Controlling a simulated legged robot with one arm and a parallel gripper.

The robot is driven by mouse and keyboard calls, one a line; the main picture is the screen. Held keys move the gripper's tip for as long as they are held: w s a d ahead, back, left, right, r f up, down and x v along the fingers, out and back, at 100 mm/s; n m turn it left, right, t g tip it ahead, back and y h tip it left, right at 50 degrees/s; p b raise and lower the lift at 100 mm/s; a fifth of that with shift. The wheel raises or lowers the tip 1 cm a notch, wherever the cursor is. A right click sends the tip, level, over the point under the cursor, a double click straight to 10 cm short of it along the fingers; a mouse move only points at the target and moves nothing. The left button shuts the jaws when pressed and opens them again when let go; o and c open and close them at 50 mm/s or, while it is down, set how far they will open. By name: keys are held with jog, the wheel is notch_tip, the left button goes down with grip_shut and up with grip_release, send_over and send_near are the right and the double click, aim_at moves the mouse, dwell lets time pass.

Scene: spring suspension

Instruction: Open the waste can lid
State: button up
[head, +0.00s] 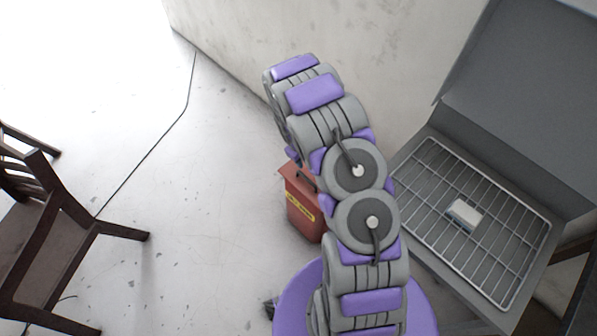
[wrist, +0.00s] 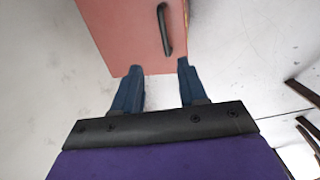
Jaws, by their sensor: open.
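The red waste can (head: 302,212) stands on the floor in the head view, partly hidden behind my arm. It has a yellow label on its front and a dark handle (head: 306,180) near its top. In the wrist view the flat red lid (wrist: 125,35) fills the upper middle, with the black curved handle (wrist: 164,30) upright on it. My gripper (wrist: 159,72) is open, its two blue fingers apart and pointing toward the lid's near edge. The handle lies just beyond the fingertips, nearer the right finger, with nothing between the fingers.
A grey grill with a wire rack (head: 480,215) stands open at the right, a small pale block (head: 464,214) on its rack. A dark wooden chair (head: 60,235) is at the left. A wall (head: 370,40) rises behind. Floor between chair and can is clear.

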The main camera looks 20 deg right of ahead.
jog(key=f, duration=0.1)
jog(key=b, duration=0.7)
send_near(307, 179)
jog(key=f, duration=0.2)
jog(key=d+f, duration=0.1)
jog(key=f, duration=0.5)
jog(key=shift+w+d+f, duration=0.1)
jog(key=shift+w+d, duration=0.1)
jog(key=shift+d, duration=0.15)
jog(key=shift+c, duration=0.2)
grip_shut()
